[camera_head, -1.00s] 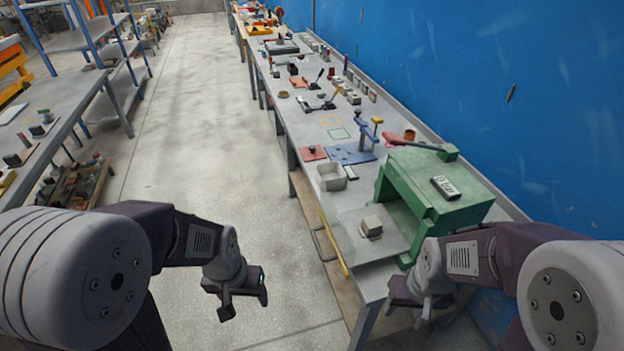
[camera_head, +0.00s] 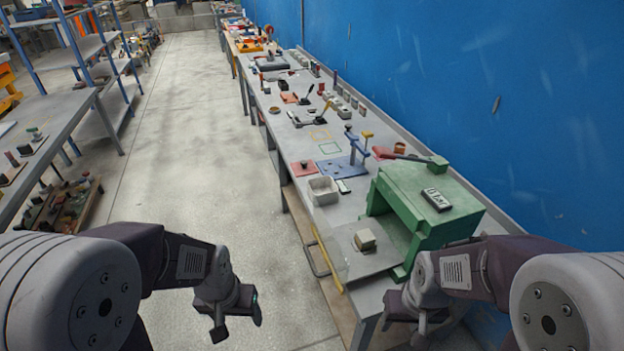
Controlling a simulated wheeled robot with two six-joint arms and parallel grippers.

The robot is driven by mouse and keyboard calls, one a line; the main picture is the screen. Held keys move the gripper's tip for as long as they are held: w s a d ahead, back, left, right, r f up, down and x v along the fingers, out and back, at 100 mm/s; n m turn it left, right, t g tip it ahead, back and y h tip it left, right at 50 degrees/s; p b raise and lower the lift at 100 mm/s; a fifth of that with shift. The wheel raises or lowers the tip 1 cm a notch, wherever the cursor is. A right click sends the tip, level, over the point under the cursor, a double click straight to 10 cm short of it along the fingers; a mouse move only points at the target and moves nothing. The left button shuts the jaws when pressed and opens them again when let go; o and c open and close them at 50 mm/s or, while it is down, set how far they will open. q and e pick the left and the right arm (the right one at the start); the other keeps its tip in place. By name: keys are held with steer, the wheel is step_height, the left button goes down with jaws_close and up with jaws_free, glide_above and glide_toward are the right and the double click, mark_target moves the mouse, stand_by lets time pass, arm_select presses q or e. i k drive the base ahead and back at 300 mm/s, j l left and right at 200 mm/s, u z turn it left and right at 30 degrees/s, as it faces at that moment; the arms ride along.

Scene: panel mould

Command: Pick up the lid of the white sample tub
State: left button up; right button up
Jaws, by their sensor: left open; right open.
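A whitish square tub (camera_head: 323,191) stands on the long grey bench, left of the green box-shaped machine. It looks open at the top. A small pale flat piece (camera_head: 343,186) lies against its right side; I cannot tell if it is the lid. My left gripper (camera_head: 238,322) is open and empty over the floor, left of the bench and well short of the tub. My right gripper (camera_head: 405,328) is open and empty by the bench's near end, in front of the green machine and apart from the tub.
The green machine (camera_head: 425,208) has a small grey block (camera_head: 364,240) on the plate before it. A blue clamp stand (camera_head: 352,160) and a red plate (camera_head: 305,168) are behind the tub. A blue wall (camera_head: 430,60) bounds the right. The floor aisle (camera_head: 190,130) is clear.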

mark_target(303, 168)
steer(key=i+j+z, duration=0.75)
steer(key=j+z, duration=0.15)
steer(key=i+j+z, duration=0.2)
steer(key=j+z, duration=0.25)
steer(key=j, duration=0.3)
steer(key=i+j+z, duration=0.15)
steer(key=j+z, duration=0.3)
steer(key=j, duration=0.3)
steer(key=j+z, duration=0.5)
steer(key=j, duration=0.2)
steer(key=k+j+z, duration=0.15)
steer(key=j+z, duration=0.3)
steer(key=j, duration=0.3)
